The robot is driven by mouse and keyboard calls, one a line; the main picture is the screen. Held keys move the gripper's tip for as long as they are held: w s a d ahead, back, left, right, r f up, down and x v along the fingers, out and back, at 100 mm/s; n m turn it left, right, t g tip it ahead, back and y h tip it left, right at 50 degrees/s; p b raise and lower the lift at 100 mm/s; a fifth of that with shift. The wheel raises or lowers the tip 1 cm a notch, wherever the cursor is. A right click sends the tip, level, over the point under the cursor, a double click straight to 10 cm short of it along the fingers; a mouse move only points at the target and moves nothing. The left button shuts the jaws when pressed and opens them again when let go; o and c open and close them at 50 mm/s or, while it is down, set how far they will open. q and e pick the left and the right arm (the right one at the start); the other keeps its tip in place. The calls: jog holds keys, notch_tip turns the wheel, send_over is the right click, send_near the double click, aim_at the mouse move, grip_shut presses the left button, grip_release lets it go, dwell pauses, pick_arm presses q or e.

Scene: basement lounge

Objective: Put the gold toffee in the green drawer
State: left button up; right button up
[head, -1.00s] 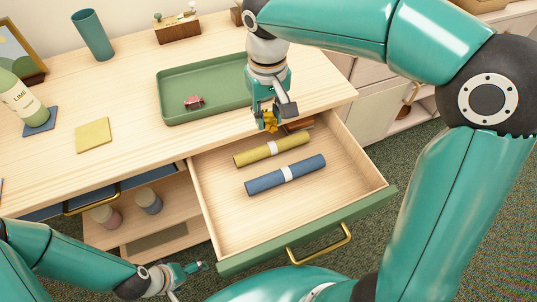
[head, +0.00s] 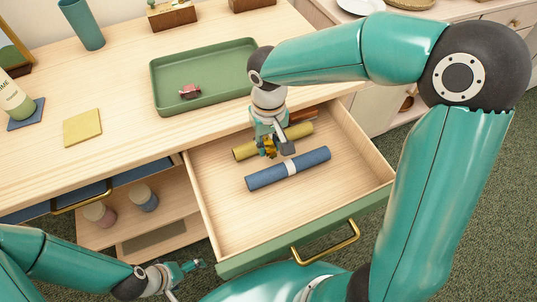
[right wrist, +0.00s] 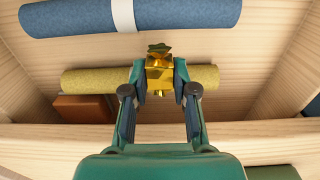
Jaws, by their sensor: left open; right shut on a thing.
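The gold toffee (right wrist: 159,72) is between the fingertips of my right gripper (right wrist: 160,82), which is shut on it. In the head view the toffee (head: 268,146) is over the open green drawer (head: 300,238), close to the yellow roll (head: 245,149) and the blue roll (head: 288,169). The right wrist view shows the toffee in front of the yellow roll, partly covering it; I cannot tell if they touch. My left gripper (head: 190,272) is open and empty, low at the bottom of the head view, left of the drawer.
A brown item (right wrist: 85,108) lies at the drawer's back. The drawer's front right floor is bare. On the top are a green tray (head: 165,109) with a red toy (head: 190,92), a yellow pad (head: 83,127) and a bottle (head: 14,97). A blue drawer (head: 35,208) is at left.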

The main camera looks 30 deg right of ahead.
aim_at(269, 161)
jog(key=shift+f+b, duration=0.35)
jog(key=shift+f, duration=2)
jog(key=o, duration=0.9)
jog(key=shift+f, duration=0.1)
jog(key=shift+r, duration=0.2)
notch_tip(269, 161, up, 11)
jog(key=shift+f+p, duration=0.1)
jog(key=shift+p, duration=0.85)
jog(key=shift+r, duration=0.55)
